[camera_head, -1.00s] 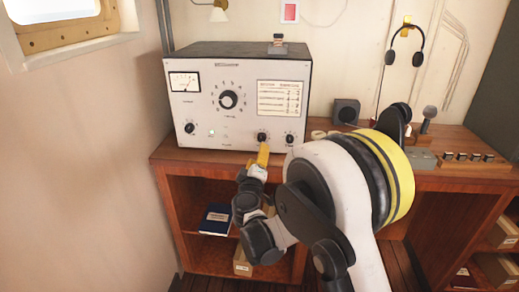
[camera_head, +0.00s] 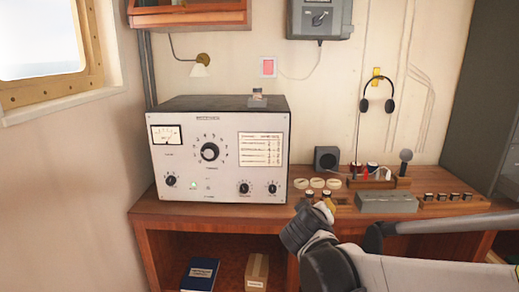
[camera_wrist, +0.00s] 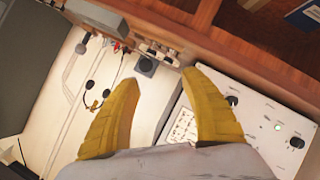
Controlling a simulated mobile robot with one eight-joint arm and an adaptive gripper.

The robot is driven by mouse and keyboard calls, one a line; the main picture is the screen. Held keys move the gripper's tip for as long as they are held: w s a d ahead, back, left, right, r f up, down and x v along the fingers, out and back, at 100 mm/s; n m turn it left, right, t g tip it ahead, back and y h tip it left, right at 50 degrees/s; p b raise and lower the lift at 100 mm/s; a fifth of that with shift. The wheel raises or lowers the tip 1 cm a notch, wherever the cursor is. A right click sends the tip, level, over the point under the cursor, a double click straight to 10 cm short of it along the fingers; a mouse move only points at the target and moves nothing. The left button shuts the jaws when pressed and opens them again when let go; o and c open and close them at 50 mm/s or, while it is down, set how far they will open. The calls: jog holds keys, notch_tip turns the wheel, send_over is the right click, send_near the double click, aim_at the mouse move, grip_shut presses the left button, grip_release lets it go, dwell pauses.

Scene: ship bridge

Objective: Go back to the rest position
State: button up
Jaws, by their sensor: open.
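My gripper (camera_head: 326,204) is in front of the desk's edge, to the right of the radio set (camera_head: 222,160) and apart from it. In the wrist view its two yellow fingers (camera_wrist: 159,78) are spread wide, with nothing between them. The arm reaches in from the lower right in the head view. The radio set is a grey-white box with a meter, a large dial and several knobs. A small green light (camera_head: 193,185) glows low on its panel. The radio also shows tilted at the right of the wrist view (camera_wrist: 262,125).
The wooden desk (camera_head: 170,208) has open shelves holding a blue book (camera_head: 200,275) and a box (camera_head: 257,270). A grey block (camera_head: 387,202), a microphone (camera_head: 405,158) and a speaker (camera_head: 326,159) stand on the right. Headphones (camera_head: 378,104) hang on the wall.

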jog(key=s+d+f+m+g+y, duration=0.2)
jog(key=s+f, duration=0.1)
jog(key=s, duration=1)
jog(key=s+d+f+m+g+y, duration=0.2)
jog(key=s+f+g, duration=0.1)
jog(key=s, duration=1)
jog(key=shift+s+m, duration=0.3)
jog(key=shift+s, duration=0.1)
